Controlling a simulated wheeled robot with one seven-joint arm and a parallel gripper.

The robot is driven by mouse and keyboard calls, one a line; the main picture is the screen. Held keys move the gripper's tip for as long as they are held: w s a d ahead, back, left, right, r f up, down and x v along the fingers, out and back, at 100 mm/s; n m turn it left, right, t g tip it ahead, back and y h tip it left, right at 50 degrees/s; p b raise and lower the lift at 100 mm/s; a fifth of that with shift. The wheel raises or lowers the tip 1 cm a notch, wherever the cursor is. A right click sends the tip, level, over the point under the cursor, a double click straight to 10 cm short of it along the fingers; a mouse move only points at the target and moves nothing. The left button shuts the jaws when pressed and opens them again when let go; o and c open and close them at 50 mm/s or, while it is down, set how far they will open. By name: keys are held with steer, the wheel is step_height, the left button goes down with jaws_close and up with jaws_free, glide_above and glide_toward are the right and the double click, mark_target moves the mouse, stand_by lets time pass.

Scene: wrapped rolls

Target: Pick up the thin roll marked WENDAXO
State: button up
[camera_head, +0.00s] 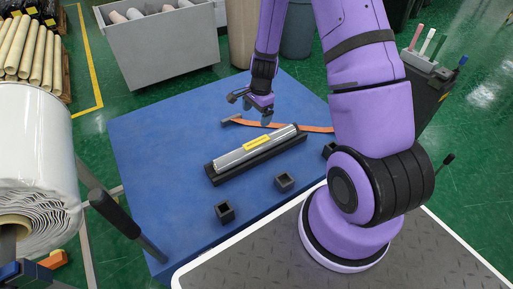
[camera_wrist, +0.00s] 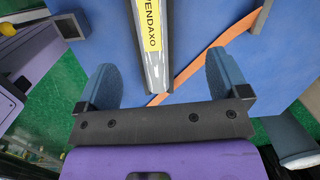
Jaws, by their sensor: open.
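The thin roll (camera_head: 240,152) is silver-grey with a yellow label and lies in a black cradle (camera_head: 216,179) on the blue table. In the wrist view the roll (camera_wrist: 157,70) shows its yellow label, with letters reading "ENDAXO"; its upper end runs out of the picture. My gripper (camera_head: 267,115) is over the table just beyond the far right end of the roll. In the wrist view its two fingers (camera_wrist: 163,85) are wide apart, one on each side of the roll's line, with nothing between them held. I cannot tell the exact height above the roll.
An orange strap (camera_head: 285,126) lies on the blue table (camera_head: 150,130) behind the roll and passes near my gripper. Small black blocks (camera_head: 224,212) stand in front. A large white roll (camera_head: 35,150) is at left, a grey bin (camera_head: 165,50) behind.

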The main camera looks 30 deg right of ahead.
steer(key=m, duration=0.1)
glide_above(257, 142)
steer(key=d, duration=0.1)
steer(key=f, duration=0.5)
steer(key=shift+w+d+f, duration=0.1)
steer(key=shift+w+d, duration=0.05)
steer(key=shift+w, duration=0.05)
steer(key=shift+s+a+f, duration=0.1)
steer(key=shift+a+f, duration=0.15)
steer(key=shift+f, duration=1.4)
steer(key=shift+s+a+f, duration=0.1)
steer(key=shift+a+f, duration=0.1)
steer(key=shift+f, duration=1.5)
steer(key=shift+a+f, duration=0.25)
steer(key=shift+f, duration=1.4)
steer(key=c, duration=1.4)
steer(key=shift+o, duration=0.2)
steer(key=shift+r, duration=0.15)
